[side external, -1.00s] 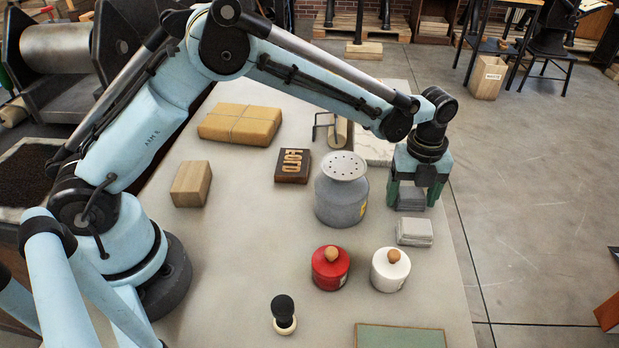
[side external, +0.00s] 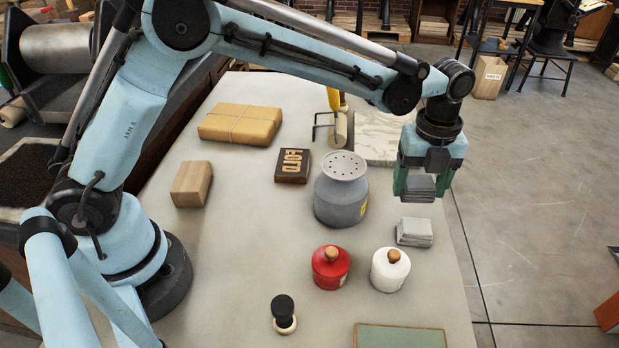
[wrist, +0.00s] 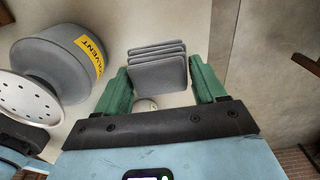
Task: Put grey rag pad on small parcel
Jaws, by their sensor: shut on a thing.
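My gripper (side external: 421,193) is shut on a dark grey rag pad (side external: 420,185), a folded stack of several layers. It holds the pad above the right edge of the table. In the wrist view the pad (wrist: 157,68) sits between the green fingers of my gripper (wrist: 161,80). The small parcel (side external: 240,123), wrapped in brown paper and tied with string, lies flat at the back left of the table, far left of my gripper. Its top is bare.
A lighter grey folded pad (side external: 414,232) lies below my gripper. The grey solvent can (side external: 341,195), a type block (side external: 292,166), a roller (side external: 340,128) and a marble slab (side external: 376,145) stand towards the parcel. Red (side external: 330,268) and white (side external: 390,269) pots stand in front.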

